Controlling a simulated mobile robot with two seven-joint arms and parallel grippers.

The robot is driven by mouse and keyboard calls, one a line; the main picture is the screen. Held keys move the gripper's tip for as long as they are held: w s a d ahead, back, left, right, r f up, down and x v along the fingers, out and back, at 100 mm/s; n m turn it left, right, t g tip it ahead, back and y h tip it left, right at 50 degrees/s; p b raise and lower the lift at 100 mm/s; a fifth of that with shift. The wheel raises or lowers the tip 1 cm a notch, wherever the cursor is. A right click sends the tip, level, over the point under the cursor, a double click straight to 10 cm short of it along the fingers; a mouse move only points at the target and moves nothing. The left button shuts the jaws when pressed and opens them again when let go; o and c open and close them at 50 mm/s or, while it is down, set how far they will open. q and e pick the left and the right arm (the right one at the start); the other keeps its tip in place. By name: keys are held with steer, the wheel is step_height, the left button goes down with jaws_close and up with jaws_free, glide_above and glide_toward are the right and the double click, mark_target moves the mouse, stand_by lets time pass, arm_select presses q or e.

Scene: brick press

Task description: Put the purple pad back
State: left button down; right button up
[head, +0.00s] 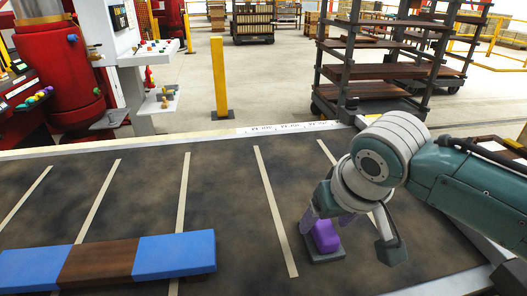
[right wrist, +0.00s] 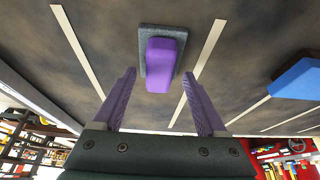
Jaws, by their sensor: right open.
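The purple pad (head: 325,236) is a small purple block on a dark grey base (head: 324,257), on the dark mottled table near the right arm. In the right wrist view the pad (right wrist: 163,62) shows upright on its grey base (right wrist: 146,38), its near end between the two fingertips. My right gripper (head: 327,221) points down over the pad, with purple fingers apart. In the right wrist view the gripper (right wrist: 160,76) is open with gaps on both sides of the pad, and holds nothing. My left gripper is not in view.
A blue and brown bar (head: 98,262) lies at the front left of the table; its blue end also shows in the right wrist view (right wrist: 297,79). Pale stripes cross the table. A yellow post (head: 220,78) and a rack (head: 375,60) stand beyond it.

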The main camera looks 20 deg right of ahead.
steer(key=d+p+v, duration=0.1)
steer(key=p+v, duration=0.1)
steer(key=v, duration=0.7)
steer(key=s+a+n, duration=0.2)
steer(key=s+a, duration=0.1)
steer(key=s, duration=0.5)
steer(key=s+a+n+y, duration=0.1)
steer(key=s+a+n, duration=0.1)
steer(key=s, duration=0.6)
steer(key=shift+s+a+r+n+g, duration=0.3)
steer(key=shift+a+g, duration=0.1)
steer(key=shift+a, duration=0.15)
